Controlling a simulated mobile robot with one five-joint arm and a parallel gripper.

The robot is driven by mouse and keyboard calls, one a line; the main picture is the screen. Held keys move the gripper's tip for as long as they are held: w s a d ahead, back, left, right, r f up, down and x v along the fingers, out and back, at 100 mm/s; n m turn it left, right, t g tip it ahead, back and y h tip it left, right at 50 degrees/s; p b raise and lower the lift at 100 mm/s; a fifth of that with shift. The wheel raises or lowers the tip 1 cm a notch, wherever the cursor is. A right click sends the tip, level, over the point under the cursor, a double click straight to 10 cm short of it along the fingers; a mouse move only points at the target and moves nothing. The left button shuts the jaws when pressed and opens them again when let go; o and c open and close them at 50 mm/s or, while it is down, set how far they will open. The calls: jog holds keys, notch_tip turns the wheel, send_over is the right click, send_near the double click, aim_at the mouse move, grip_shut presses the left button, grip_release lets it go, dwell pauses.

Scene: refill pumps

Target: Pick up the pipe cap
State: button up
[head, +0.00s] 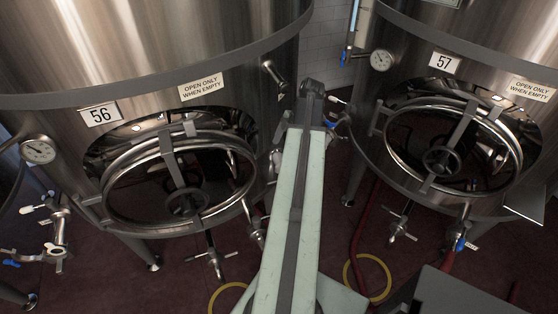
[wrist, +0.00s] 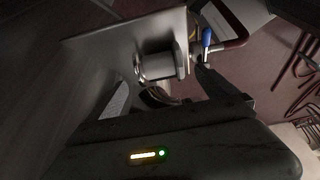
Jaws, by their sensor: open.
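In the wrist view, a short silver cylindrical fitting with a flat rim (wrist: 160,66) sits in front of a pale metal plate. It looks like the pipe cap, but the dim light leaves this unsure. My gripper (wrist: 163,80) is open, one dark finger on each side below the fitting, with nothing held between the fingers. The fitting appears just beyond the fingertips; I cannot tell if they touch it. In the head view my arm reaches between the two tanks, and its far end hides the gripper and the cap.
Steel tank 56 (head: 180,60) stands left and tank 57 (head: 470,40) right, both with round hatches. A blue-handled valve (wrist: 207,38) is close to my right finger. Red hoses (head: 362,225) and yellow rings (head: 367,258) lie on the dark red floor.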

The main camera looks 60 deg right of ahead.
aim_at(280, 157)
jog(key=b+x, duration=0.3)
jog(key=x, duration=0.1)
jog(key=shift+s+f, duration=0.1)
jog(key=shift+f, duration=0.2)
jog(key=shift+r, duration=0.2)
jog(key=c, duration=1.7)
jog(key=shift+s+r, duration=0.1)
jog(key=shift+r, duration=0.05)
jog(key=shift+s+r+p, duration=0.1)
jog(key=shift+r+p, duration=0.15)
jog(key=shift+p, duration=0.2)
notch_tip(280, 157, up, 7)
jog(key=p, duration=0.6)
jog(key=shift+f, duration=0.25)
jog(key=shift+s+r+p, duration=0.1)
jog(key=shift+s+p, duration=0.25)
jog(key=s+d, duration=0.3)
jog(key=s, duration=1.6)
jog(key=shift+f, duration=0.25)
